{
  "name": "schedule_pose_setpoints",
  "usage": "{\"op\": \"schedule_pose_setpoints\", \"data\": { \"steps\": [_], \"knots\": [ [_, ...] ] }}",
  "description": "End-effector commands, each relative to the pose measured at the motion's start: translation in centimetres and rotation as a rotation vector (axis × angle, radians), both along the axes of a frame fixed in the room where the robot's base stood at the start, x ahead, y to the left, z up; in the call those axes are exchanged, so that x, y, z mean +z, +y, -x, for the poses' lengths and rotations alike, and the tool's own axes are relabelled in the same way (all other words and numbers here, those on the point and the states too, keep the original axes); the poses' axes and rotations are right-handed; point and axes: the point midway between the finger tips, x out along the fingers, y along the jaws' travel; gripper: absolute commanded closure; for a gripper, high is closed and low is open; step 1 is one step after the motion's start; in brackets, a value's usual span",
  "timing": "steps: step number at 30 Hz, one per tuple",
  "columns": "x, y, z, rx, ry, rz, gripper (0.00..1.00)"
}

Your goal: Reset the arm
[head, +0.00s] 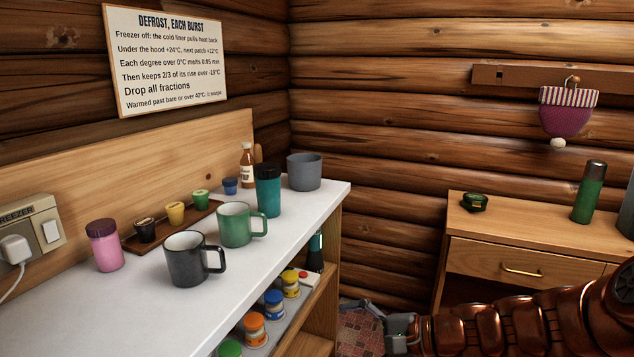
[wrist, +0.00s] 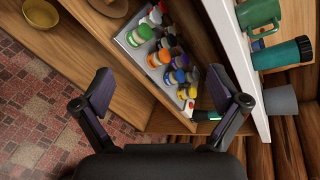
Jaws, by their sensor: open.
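My arm reaches in from the lower right of the head view, lying roughly level in front of the wooden drawer unit. My gripper (head: 372,318) points left, low, beside the open end of the white-topped counter (head: 130,315). In the wrist view my gripper (wrist: 163,92) shows two dark fingers spread wide apart, with nothing between them. Behind the fingers are the counter's lower shelf and a tray (wrist: 133,42) of several small paint jars. The fingers appear apart from the jars.
On the counter stand a black mug (head: 187,262), a green mug (head: 236,226), a teal tumbler (head: 267,192), a grey pot (head: 304,172) and a pink jar (head: 105,247). The drawer unit (head: 500,255) at right bears a green bottle (head: 589,193). Patterned floor (wrist: 50,120) is clear at left.

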Motion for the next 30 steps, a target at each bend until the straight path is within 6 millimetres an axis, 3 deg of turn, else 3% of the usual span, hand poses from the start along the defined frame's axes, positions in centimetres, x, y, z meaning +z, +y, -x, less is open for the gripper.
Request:
{"op": "schedule_pose_setpoints", "data": {
  "steps": [1,5,11,17,21,27,30],
  "knots": [
    [2.2,1.2,2.1,0.077,-0.022,0.058,0.03],
    [3.8,2.9,7.2,0.261,-0.055,0.201,0.03],
    [5.7,2.3,14.7,0.515,-0.081,0.442,0.03],
    [8.0,-1.4,20.7,0.725,-0.086,0.707,0.03],
    [10.1,-5.4,23.8,0.833,-0.075,0.899,0.03],
    [12.7,-10.4,26.1,0.914,-0.048,1.106,0.03],
    [13.4,-11.6,26.6,0.928,-0.038,1.159,0.03]
  ]
}}
